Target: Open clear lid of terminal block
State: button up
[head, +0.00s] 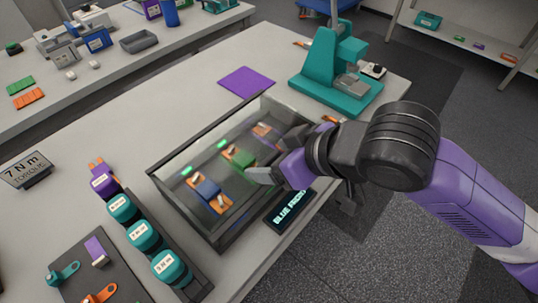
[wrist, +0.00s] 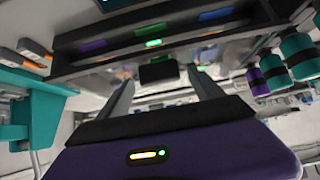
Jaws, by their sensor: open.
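The terminal block is a dark-framed box (head: 172,202) with clear panels on the table in the head view. Its clear lid (head: 222,140) appears shut over blue (head: 207,188), green (head: 239,156) and orange (head: 264,130) parts. My gripper (head: 278,156) is open at the box's right side, its fingers apart near the lid's edge. In the wrist view, the gripper (wrist: 162,82) has a small dark tab (wrist: 158,72) between its fingertips, in front of the dark frame (wrist: 110,65). I cannot tell whether the fingers touch it.
A lettered display (head: 290,208) stands beside the box, below my gripper. A teal press (head: 330,75) stands at the back right. A purple mat (head: 247,82) lies behind the box.

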jog(key=shift+w+a+f, duration=0.3)
jog(key=shift+a+f, duration=0.1)
jog(key=shift+f, duration=0.1)
grip_shut()
